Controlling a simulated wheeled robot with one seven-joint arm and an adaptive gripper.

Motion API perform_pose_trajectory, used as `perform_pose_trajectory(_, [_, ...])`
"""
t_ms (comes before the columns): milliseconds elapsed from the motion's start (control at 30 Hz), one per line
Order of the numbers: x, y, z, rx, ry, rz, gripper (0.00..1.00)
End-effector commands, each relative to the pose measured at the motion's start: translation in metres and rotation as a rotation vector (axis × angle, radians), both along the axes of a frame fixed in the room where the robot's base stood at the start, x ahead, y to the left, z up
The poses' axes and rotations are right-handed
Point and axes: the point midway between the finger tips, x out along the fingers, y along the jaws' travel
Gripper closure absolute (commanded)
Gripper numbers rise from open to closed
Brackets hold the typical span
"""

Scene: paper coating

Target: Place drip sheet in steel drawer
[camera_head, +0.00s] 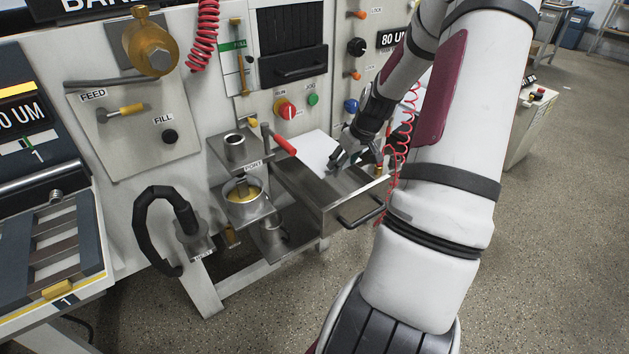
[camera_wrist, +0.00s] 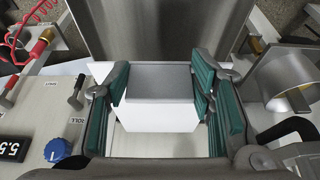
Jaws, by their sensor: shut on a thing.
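The drip sheet (camera_head: 316,150) is a flat white sheet at the upper part of the open steel drawer (camera_head: 342,193). It also shows white in the wrist view (camera_wrist: 160,120), between the teal finger pads. A grey rectangular area (camera_wrist: 160,84) lies across its upper part there. My gripper (camera_head: 340,160) is at the sheet's right edge, low over the drawer, and shut on the sheet. The wrist view shows my gripper (camera_wrist: 160,95) with the sheet between its fingers. The exact contact, and whether the sheet rests on the drawer floor, cannot be told.
A red-handled tool (camera_head: 284,145) sticks up beside the drawer's left end. A cup with yellow liquid (camera_head: 245,195) and a black curved hose (camera_head: 155,215) stand left of it. The machine panel has knobs and a red button (camera_head: 287,109). Open floor lies in front of the drawer.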

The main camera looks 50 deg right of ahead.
Motion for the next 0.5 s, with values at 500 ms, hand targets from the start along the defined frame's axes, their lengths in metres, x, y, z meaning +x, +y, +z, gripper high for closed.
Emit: perform_pose_trajectory(500, [0.001,0.000,-0.066,0.001,0.001,-0.001,0.79])
